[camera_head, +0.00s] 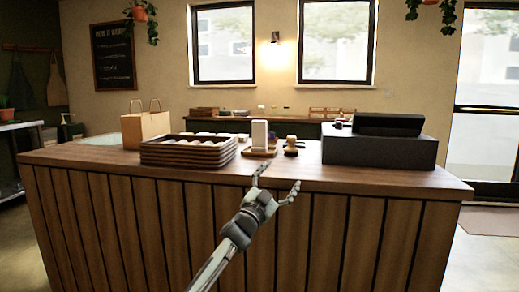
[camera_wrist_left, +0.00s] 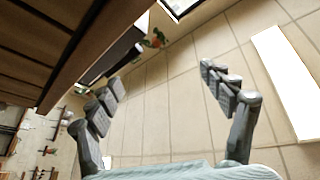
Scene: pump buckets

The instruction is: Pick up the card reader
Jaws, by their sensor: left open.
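A white upright block (camera_head: 259,134), which looks most like the card reader, stands on a small wooden base on the counter (camera_head: 420,181), near the middle. I cannot tell for sure that it is the card reader. My left gripper (camera_head: 276,182) is open and empty in front of the counter's front edge, nearer to me than the block and apart from it. In the left wrist view, the fingers (camera_wrist_left: 163,85) are spread with nothing between them, and no card reader can be made out. My right gripper is not in view.
A dark slatted tray (camera_head: 190,158) and a paper bag (camera_head: 146,127) stand left of the block. A small tan and dark item (camera_head: 291,146) is just right of it. A large black box (camera_head: 378,150) takes up the counter's right side. The front strip of the counter is bare.

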